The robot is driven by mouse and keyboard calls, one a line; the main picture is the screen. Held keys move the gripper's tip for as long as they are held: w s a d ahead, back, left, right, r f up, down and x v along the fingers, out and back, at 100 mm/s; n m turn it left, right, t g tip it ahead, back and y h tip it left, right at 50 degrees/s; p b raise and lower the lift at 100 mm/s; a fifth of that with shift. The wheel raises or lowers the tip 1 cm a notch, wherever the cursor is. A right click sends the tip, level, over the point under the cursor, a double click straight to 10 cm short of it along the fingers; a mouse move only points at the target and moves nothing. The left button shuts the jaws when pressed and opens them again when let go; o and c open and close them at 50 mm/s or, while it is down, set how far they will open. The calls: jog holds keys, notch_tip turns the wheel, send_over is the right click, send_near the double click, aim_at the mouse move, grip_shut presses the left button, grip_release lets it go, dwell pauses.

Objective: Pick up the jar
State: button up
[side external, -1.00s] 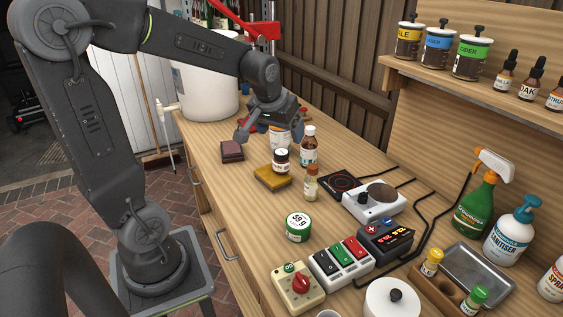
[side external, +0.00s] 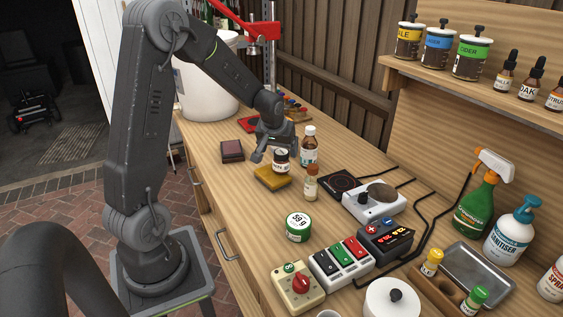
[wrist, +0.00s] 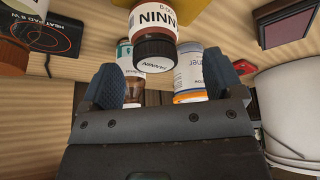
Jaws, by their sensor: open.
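The small jar (side external: 281,162) has a dark lid and a white label reading "NNIN" in part. It stands on a yellow sponge-like block (side external: 272,180) on the bench. In the wrist view the jar (wrist: 153,22) is at the top centre, its dark lid towards me. My gripper (side external: 275,147) is low behind the jar in the side view, with its far finger partly hidden. In the wrist view my gripper (wrist: 162,80) is open, its two blue-grey fingers on either side of the line to the jar. Nothing is held, and contact with the jar cannot be told.
A brown bottle (side external: 309,147) stands close right of the jar, with a smaller bottle (side external: 311,184) in front. A white container with an orange band (wrist: 190,75) is near my right finger in the wrist view. A dark red block (side external: 232,150) lies left.

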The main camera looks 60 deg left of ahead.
aim_at(281, 152)
jog(key=x, duration=0.5)
jog(key=shift+w+d, duration=0.15)
jog(key=shift+d, duration=0.05)
jog(key=shift+c, duration=0.3)
jog(key=c, duration=1.1)
jog(key=shift+r, duration=0.1)
